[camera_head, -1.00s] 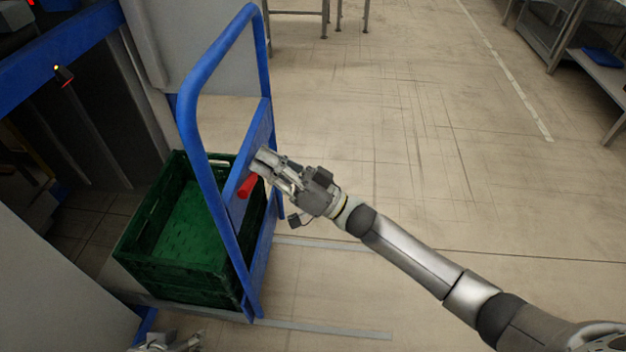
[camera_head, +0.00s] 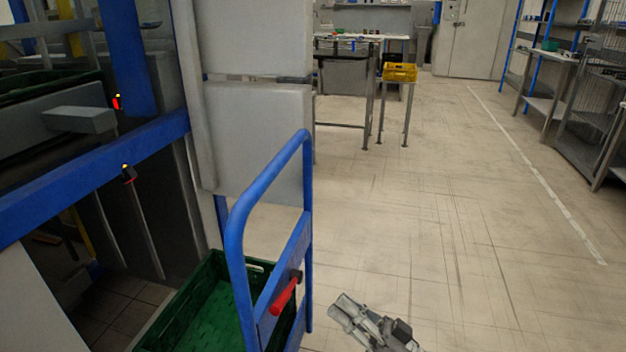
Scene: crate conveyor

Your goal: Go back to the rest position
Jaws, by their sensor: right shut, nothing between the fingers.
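My right gripper (camera_head: 345,309) is near the bottom edge of the head view, just right of the cart. It is shut and empty, apart from the red handle (camera_head: 284,296) on the cart's blue frame. The blue cart frame (camera_head: 238,232) stands upright at the lower middle. My left gripper is out of view.
A green crate (camera_head: 196,283) sits on the cart, behind the blue frame. Conveyor structure with a blue beam (camera_head: 92,170) fills the left side. A table (camera_head: 345,70) and a yellow crate (camera_head: 399,71) stand farther back. The floor (camera_head: 440,220) on the right is clear.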

